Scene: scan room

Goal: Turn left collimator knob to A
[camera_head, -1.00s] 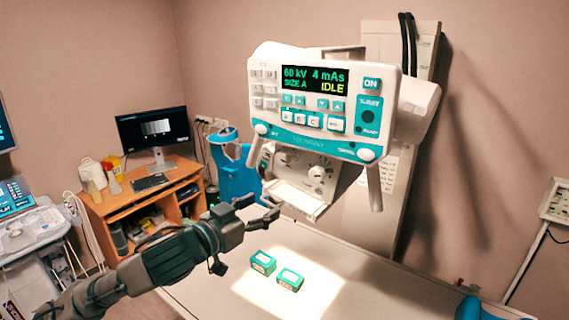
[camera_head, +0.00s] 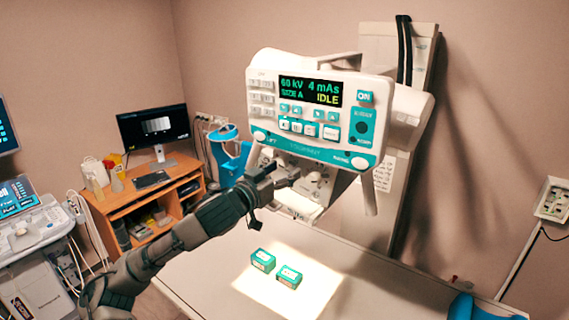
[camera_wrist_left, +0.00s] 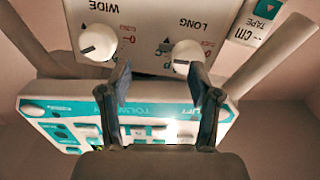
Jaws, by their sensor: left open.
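My left gripper (camera_head: 284,175) is just below the control console (camera_head: 310,115), in front of the collimator panel, and hides much of it. In the left wrist view, seen upside down, its two fingers (camera_wrist_left: 160,82) are spread with nothing between them. The white knob by the LONG label (camera_wrist_left: 187,56) is just beyond the finger on the picture's right; I cannot tell whether they touch. The white knob by the WIDE label (camera_wrist_left: 98,42) is up and left of the other finger. Each knob has a dark mark. My right gripper is not in view.
The console overhangs the panel closely, with side handles (camera_head: 370,195) hanging down. Below is a table (camera_head: 345,270) with two small green boxes (camera_head: 263,260) (camera_head: 289,277) in a lit patch. A wooden desk with a monitor (camera_head: 153,128) stands at left.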

